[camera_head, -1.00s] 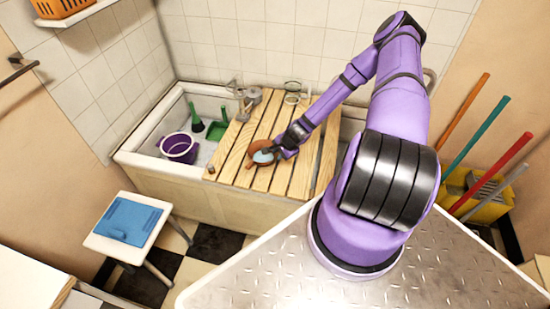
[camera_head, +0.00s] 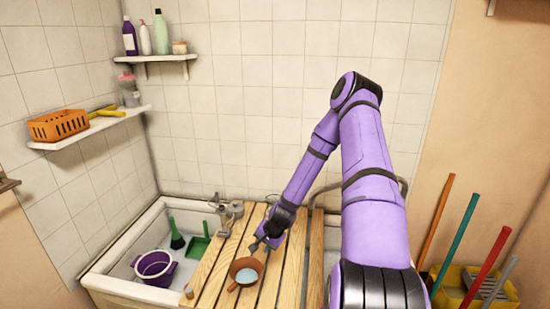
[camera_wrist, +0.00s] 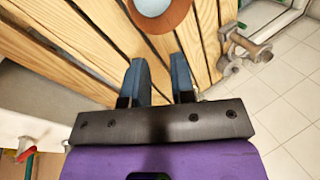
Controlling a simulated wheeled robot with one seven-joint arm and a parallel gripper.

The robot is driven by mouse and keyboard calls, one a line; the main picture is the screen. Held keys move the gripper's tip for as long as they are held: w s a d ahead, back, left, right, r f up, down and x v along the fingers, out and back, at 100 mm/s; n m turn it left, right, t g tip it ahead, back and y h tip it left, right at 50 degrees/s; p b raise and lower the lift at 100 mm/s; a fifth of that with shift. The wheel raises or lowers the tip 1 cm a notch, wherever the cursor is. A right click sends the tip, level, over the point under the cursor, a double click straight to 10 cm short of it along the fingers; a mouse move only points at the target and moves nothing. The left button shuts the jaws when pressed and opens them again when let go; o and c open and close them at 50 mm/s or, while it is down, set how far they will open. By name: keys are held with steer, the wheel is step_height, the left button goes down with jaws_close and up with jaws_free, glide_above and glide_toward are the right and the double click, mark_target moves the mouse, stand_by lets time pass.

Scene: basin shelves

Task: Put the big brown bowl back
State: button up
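The brown bowl (camera_head: 235,264) sits on the wooden slats (camera_head: 206,289) over the basin, with a short stub at its lower left. A pale blue round patch (camera_head: 247,276) shows inside it; I cannot tell what it is. In the wrist view the bowl (camera_wrist: 178,17) is cut off by the top edge, ahead of my fingertips. My gripper (camera_head: 255,243) is just behind the bowl in the head view. In the wrist view my gripper (camera_wrist: 158,62) has its two blue fingers apart, with only slats showing between them.
The left wall shelf (camera_head: 125,115) holds an orange basket (camera_head: 58,125) and a yellow tool. The upper corner shelf (camera_head: 165,58) holds bottles and a small jar. A purple bucket (camera_head: 154,268) and green brush and dustpan are in the basin.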

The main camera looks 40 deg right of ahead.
steer(key=s+a+r+n+h, duration=0.1)
steer(key=a+r+n, duration=0.2)
steer(key=r, duration=0.8)
steer(key=s+a+r+n, duration=0.1)
steer(key=a+r+n, duration=0.25)
steer(key=r, duration=0.75)
steer(key=s+a+r+n+h, duration=0.15)
steer(key=a+r, duration=0.25)
steer(key=r, duration=0.8)
steer(key=s+a+r+n, duration=0.2)
steer(key=s+a+r, duration=0.2)
steer(key=s+r, duration=0.4)
steer(key=s+a+r+n, duration=0.3)
steer(key=s+r, duration=0.5)
steer(key=s, duration=0.6)
steer(key=shift+s+a+r+n+t+y, duration=0.2)
steer(key=shift+s+a+n+t+y, duration=0.15)
steer(key=shift+y, duration=0.1)
